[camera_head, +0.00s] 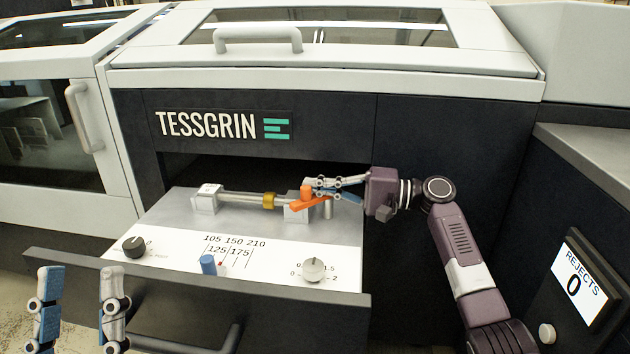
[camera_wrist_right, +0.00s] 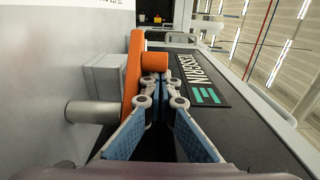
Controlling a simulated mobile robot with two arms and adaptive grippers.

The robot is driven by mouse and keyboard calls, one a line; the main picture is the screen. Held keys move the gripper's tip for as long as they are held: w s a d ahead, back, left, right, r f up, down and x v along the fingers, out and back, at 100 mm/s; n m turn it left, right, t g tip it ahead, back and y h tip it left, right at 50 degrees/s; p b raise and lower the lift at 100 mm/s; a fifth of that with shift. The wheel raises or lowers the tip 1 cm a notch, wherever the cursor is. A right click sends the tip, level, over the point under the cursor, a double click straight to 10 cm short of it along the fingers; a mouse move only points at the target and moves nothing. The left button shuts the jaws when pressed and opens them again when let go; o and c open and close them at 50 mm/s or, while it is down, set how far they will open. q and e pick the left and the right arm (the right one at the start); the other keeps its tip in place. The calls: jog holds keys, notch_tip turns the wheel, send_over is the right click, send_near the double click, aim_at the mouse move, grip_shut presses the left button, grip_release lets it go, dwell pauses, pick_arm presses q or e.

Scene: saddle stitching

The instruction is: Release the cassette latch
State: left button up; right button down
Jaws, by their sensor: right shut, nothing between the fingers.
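The orange cassette latch (camera_head: 309,199) is a lever with a round knob, at the right end of the cassette rod (camera_head: 240,198) on the pulled-out drawer. My right gripper (camera_head: 313,187) reaches in from the right. It is shut and empty, its fingertips right by the orange knob. In the right wrist view the latch (camera_wrist_right: 134,70) stands beside a grey block, its knob just beyond the closed fingertips (camera_wrist_right: 155,78); I cannot tell whether they touch. My left gripper (camera_head: 80,270) is open and empty at the lower left, in front of the drawer.
The drawer's panel carries a black knob (camera_head: 134,246), a blue knob (camera_head: 208,264) and a grey knob (camera_head: 313,270). A grey pin (camera_wrist_right: 90,111) stands out near the latch. The dark drawer front (camera_head: 200,288) has a handle. A rejects counter (camera_head: 577,283) stands at right.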

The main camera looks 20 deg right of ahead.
jog(key=shift+s, duration=0.3)
pick_arm(q)
jog(key=shift+w+d+f+g+y, duration=0.15)
jog(key=shift+w+f+g+y, duration=0.35)
jog(key=shift+w+f+g, duration=0.35)
jog(key=shift+w+h, duration=0.15)
jog(key=shift+h, duration=0.15)
pick_arm(e)
jog(key=v, duration=1.2)
dwell(0.4)
